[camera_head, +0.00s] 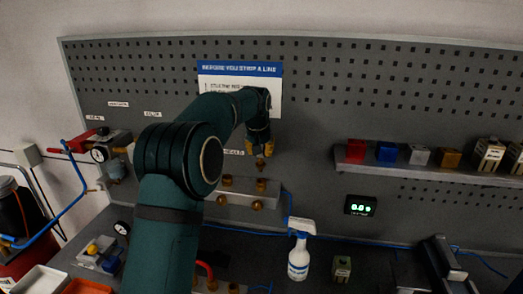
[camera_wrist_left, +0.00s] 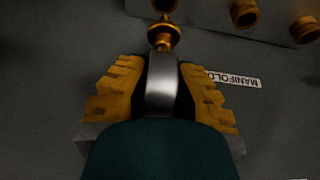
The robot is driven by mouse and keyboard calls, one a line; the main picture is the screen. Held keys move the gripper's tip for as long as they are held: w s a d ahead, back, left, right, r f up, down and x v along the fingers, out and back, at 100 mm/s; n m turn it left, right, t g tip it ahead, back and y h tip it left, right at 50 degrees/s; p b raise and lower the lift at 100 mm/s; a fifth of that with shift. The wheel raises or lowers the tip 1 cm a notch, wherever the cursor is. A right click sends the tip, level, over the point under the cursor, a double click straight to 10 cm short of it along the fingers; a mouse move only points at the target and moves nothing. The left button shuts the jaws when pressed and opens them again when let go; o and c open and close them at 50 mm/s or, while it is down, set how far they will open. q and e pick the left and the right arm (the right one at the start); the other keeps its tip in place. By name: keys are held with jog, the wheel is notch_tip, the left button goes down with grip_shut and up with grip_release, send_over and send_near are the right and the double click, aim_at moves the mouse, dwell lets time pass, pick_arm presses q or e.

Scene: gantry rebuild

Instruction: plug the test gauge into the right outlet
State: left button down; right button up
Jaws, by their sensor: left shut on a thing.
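My left gripper (camera_head: 259,143) is shut on the test gauge, seen in the left wrist view as a silver body (camera_wrist_left: 162,85) with a brass stem between the yellow fingers (camera_wrist_left: 162,95). The gauge's brass tip (camera_head: 261,164) points down in the head view. The grey manifold block (camera_head: 243,194) is on the back panel below, with several brass outlets. The right outlet (camera_head: 262,184) is just below the tip. In the wrist view the brass stem lies close to an outlet (camera_wrist_left: 164,5) at the top edge; I cannot tell whether they touch. My right gripper is not in view.
A shelf (camera_head: 430,174) with coloured blocks juts out at right. A green-lit display (camera_head: 360,205) hangs below it. A white spray bottle (camera_head: 300,250) stands on the bench near a blue hose (camera_head: 243,232). A red-handled valve (camera_head: 72,146) is at left.

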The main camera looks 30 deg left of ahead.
aim_at(261, 160)
pick_arm(q)
jog(key=shift+w+f, duration=0.2)
jog(key=shift+w, duration=0.4)
jog(key=shift+s+r, duration=0.25)
jog(key=shift+s, duration=0.3)
jog(key=shift+w+f, duration=0.2)
jog(key=shift+f, duration=1.1)
notch_tip(261, 160, down, 3)
jog(key=shift+f, duration=0.15)
jog(key=c, duration=0.9)
grip_release()
